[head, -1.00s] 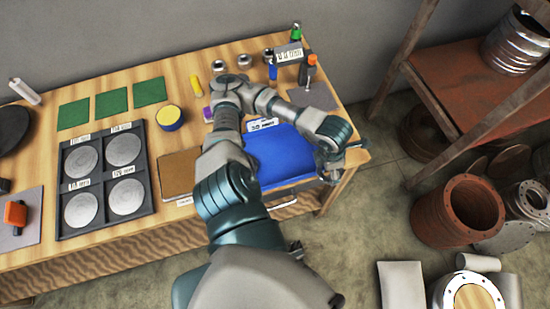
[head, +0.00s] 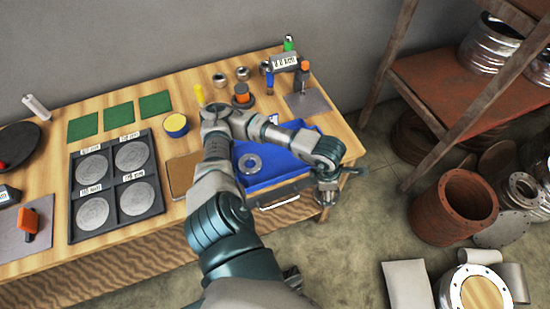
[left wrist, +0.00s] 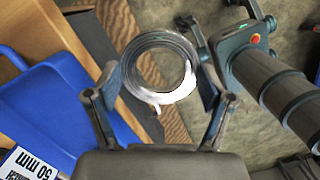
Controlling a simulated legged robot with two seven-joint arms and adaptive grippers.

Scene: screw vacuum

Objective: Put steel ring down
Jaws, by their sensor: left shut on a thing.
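My left gripper (left wrist: 160,85) is shut on a steel ring (left wrist: 187,82) in the left wrist view, one finger on each side. In the head view my left gripper (head: 328,186) hangs by the table's front right corner, small and partly hidden. The held ring cannot be told there. A flat grey ring (head: 250,163) also shows at the blue tray (head: 285,172). The tray (left wrist: 35,105) and its 50 mm label (left wrist: 28,165) lie left in the wrist view. My right gripper (left wrist: 225,25) appears at the top right there, its fingers apart and empty.
Shelves (head: 440,90) and a rusty cylinder (head: 455,208) stand right.

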